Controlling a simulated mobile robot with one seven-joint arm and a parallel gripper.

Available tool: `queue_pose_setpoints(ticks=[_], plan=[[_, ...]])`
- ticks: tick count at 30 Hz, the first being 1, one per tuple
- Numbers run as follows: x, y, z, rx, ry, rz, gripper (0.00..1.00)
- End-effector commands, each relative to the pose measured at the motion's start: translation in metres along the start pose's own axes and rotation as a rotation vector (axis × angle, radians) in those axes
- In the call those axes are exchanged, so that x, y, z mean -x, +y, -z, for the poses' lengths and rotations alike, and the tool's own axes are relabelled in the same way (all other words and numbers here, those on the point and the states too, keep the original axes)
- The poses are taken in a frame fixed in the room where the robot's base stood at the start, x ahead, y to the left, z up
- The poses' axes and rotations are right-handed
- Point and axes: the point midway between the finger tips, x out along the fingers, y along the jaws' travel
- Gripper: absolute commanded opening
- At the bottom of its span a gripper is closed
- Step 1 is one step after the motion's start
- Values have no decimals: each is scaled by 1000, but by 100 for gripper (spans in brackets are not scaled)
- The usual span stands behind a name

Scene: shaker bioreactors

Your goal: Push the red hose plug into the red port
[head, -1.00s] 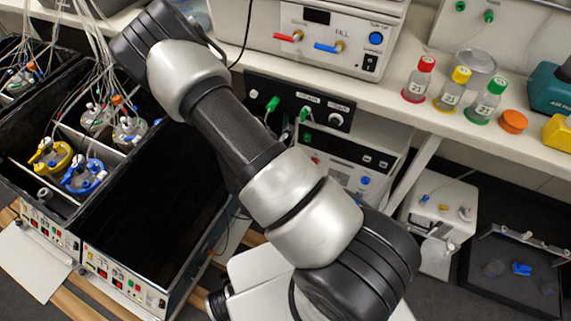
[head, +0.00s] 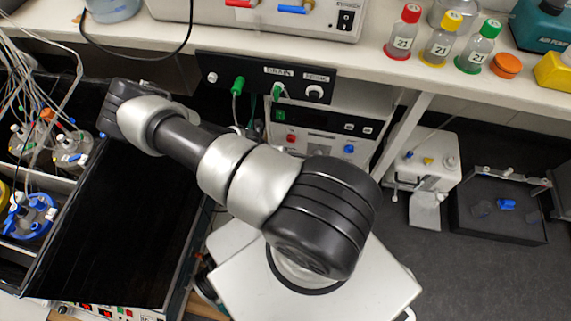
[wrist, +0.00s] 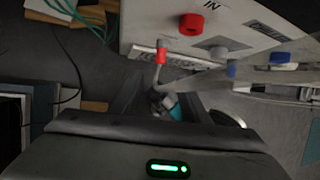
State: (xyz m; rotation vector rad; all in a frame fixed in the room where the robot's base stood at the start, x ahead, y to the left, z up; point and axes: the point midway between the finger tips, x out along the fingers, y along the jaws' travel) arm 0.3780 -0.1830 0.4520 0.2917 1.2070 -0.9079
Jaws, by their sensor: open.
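In the wrist view a red port (wrist: 191,24) sits on a pale panel beside the letters IN. A small red piece with a pale tube (wrist: 161,55), seemingly the red hose plug, shows below and left of it, apart from the red port. My gripper (wrist: 165,98) is open, its dark fingers below that red piece. A pale tube and a teal item lie in the dim area around the fingers; I cannot tell whether anything is between them. In the head view my gripper is not visible; a red connector (head: 241,3) shows on the box at the top edge.
A grey fitting (wrist: 213,46) and a blue one (wrist: 229,69) sit near the red port. The head view shows a DRAIN panel (head: 265,78) with green plugs, capped bottles (head: 440,42) on the shelf, and an open black bin (head: 95,225) at left.

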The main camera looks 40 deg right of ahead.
Motion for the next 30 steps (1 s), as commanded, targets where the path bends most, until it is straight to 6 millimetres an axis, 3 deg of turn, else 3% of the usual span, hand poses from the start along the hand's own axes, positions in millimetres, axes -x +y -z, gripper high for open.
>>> queue_pose_setpoints(ticks=[3,12,18,27,30], plan=[[-28,0,1,-3,1,1,42],[-78,-1,1,-2,1,2,42],[-92,-1,1,-2,1,2,42],[-94,0,0,-2,0,1,42],[-93,0,0,-2,0,1,28]])
